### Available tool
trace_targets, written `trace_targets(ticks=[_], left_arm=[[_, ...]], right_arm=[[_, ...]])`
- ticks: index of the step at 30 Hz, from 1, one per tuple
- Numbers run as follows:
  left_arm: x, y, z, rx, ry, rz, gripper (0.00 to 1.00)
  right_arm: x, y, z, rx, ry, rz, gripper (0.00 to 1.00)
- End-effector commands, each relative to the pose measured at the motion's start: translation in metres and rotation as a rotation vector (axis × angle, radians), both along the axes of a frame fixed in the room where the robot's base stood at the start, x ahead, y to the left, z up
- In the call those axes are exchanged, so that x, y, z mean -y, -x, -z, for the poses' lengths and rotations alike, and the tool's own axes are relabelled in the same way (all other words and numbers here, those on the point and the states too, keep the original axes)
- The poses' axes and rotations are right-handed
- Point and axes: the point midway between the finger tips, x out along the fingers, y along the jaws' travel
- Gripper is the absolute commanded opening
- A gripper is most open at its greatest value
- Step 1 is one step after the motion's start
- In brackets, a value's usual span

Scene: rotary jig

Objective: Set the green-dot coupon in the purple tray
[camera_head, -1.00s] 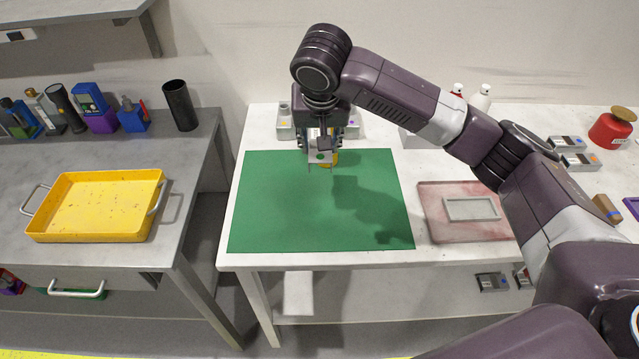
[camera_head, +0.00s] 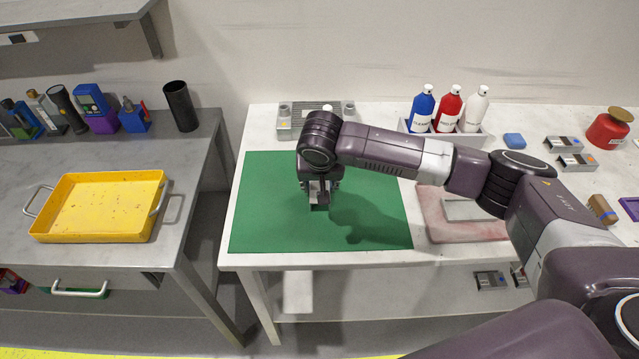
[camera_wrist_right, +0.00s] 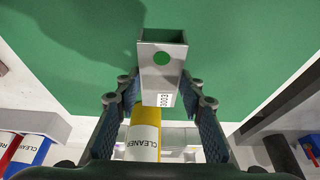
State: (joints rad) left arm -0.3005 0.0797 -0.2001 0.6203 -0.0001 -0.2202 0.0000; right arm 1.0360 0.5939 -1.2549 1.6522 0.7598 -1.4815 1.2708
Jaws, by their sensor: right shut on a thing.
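The green-dot coupon (camera_wrist_right: 160,62) is a small grey metal block with a green dot and a printed number. In the head view its end (camera_head: 320,205) shows just below the gripper, over the green mat (camera_head: 270,215). My right gripper (camera_head: 318,188) is shut on it; in the right wrist view the fingers (camera_wrist_right: 160,101) are on either side of it. The purple tray (camera_head: 629,207) is at the far right of the white table, cut off by the picture edge. My left gripper is not in view.
A yellow cleaner bottle (camera_wrist_right: 143,138) stands behind the coupon in the wrist view. A pink-framed plate (camera_head: 440,222), a brown block (camera_head: 602,209), two dotted metal blocks (camera_head: 577,162) and a bottle rack (camera_head: 463,139) lie right of the mat. A yellow tray (camera_head: 95,208) sits on the left bench.

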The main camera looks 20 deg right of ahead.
Motion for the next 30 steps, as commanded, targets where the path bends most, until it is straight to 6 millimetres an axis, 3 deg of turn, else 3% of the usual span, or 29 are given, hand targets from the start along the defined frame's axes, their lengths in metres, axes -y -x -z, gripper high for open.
trace_targets(ticks=[5,6,10,22,30], left_arm=[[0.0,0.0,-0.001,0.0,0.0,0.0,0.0],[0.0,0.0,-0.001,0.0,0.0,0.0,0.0],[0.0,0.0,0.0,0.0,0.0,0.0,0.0],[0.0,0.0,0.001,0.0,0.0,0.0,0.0],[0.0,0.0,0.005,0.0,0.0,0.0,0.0]], right_arm=[[0.0,0.0,0.002,0.0,-0.001,0.0,0.07],[0.0,0.0,0.003,-0.001,0.0,0.0,0.38],[0.0,0.0,0.002,0.0,0.0,0.0,0.52],[-0.001,0.001,-0.005,0.002,-0.002,-0.001,0.53],[-0.007,0.02,-0.053,0.003,-0.004,-0.002,0.53]])
